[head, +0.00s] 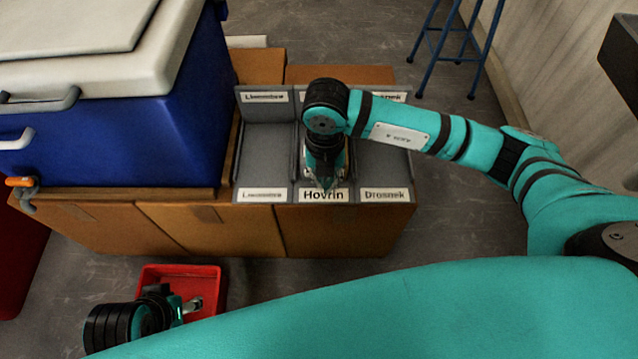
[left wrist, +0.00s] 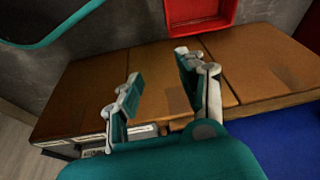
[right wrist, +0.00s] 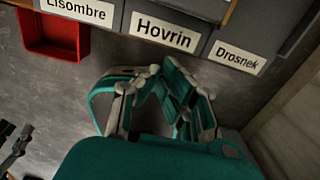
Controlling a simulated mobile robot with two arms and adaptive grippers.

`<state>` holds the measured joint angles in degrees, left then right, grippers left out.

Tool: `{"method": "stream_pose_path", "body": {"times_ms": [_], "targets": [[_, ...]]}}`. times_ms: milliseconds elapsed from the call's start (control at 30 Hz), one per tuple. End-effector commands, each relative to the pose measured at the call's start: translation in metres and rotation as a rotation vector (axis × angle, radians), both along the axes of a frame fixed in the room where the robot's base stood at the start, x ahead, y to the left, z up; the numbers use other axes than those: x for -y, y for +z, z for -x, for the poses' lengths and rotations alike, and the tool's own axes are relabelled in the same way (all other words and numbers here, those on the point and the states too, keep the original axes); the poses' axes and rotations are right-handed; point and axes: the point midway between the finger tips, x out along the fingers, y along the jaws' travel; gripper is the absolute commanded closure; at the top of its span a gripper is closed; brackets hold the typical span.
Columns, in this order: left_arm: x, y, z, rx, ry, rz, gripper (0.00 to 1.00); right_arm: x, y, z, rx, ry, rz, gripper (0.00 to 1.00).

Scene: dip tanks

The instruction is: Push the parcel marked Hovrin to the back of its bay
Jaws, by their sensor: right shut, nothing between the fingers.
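A grey rack (head: 265,170) has side-by-side bays. The middle bay's front label (head: 324,195) reads Hovrin, and this label also shows in the right wrist view (right wrist: 164,33). I cannot make out the Hovrin parcel in any view; my right arm and gripper cover most of the middle bay. My right gripper (head: 325,184) is shut and empty, pointing down over the front of that bay, and it shows in the right wrist view (right wrist: 165,75). My left gripper (head: 190,306) is open and empty, low in front of the rack; its fingers are apart in the left wrist view (left wrist: 157,75).
The left bay, labelled Lisombre, and the right bay, labelled Drosnek (head: 385,195), look empty. Brown boxes (head: 235,232) support the rack. A blue cooler (head: 170,140) stands close on the left. A red tray (head: 205,272) lies on the floor; a blue stool (head: 455,45) stands behind.

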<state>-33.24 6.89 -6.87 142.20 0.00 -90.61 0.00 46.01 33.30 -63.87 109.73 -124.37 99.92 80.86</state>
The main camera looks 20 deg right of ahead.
Motion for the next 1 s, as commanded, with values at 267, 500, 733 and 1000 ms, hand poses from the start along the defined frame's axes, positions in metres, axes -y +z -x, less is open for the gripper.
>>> {"method": "stream_pose_path", "body": {"times_ms": [267, 500, 733, 1000], "targets": [[0.012, 0.000, -0.040, 0.185, -0.016, 0.038, 0.60, 0.000, -0.055, 0.001, -0.003, 0.001, 0.000, 1.00], [0.027, 0.021, -0.085, 0.423, -0.034, 0.088, 0.60, 0.001, -0.091, 0.001, -0.002, 0.001, 0.000, 1.00], [0.037, 0.042, -0.111, 0.591, -0.046, 0.125, 0.60, 0.008, -0.089, -0.029, 0.000, 0.002, -0.001, 1.00], [0.040, 0.051, -0.120, 0.651, -0.050, 0.139, 0.60, 0.011, -0.088, -0.039, -0.001, 0.003, -0.001, 1.00]]}}
